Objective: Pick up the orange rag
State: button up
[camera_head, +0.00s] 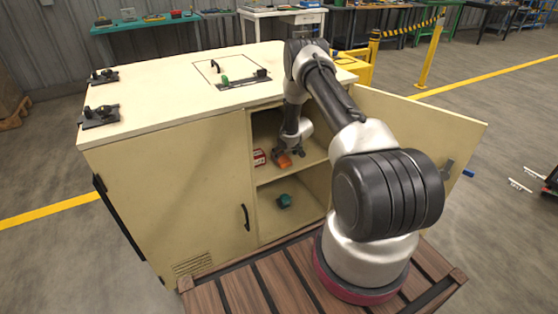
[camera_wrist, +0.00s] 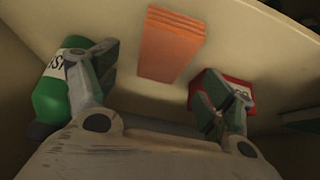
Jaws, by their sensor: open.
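The orange rag (camera_head: 284,161) lies folded on the upper shelf (camera_head: 308,157) inside the open cabinet. In the wrist view the rag (camera_wrist: 171,45) is a flat orange stack just ahead of my gripper, between the lines of its two fingers. My gripper (camera_wrist: 160,92) is open and empty, with its fingers spread to either side. In the head view my gripper (camera_head: 288,154) reaches into the upper compartment, close to the rag. I cannot tell from these frames whether a finger touches anything.
A red box (camera_head: 259,157) stands on the shelf close to one finger; it shows in the wrist view (camera_wrist: 222,90). A green bottle (camera_wrist: 50,95) is by the other finger. A teal object (camera_head: 284,201) lies in the lower compartment. The cabinet door (camera_head: 425,120) stands open at right.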

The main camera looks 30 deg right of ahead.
aim_at(282, 157)
jog(key=x, duration=0.4)
jog(key=shift+a, duration=0.1)
jog(key=c, duration=1.2)
jog(key=shift+r, duration=0.15)
jog(key=shift+r, duration=0.7)
jog(key=shift+s+r, duration=0.2)
jog(key=shift+r, duration=0.8)
jog(key=s, duration=1.7)
jog(key=shift+s+d, duration=0.3)
jog(key=shift+s, duration=0.05)
jog(key=shift+f, duration=0.1)
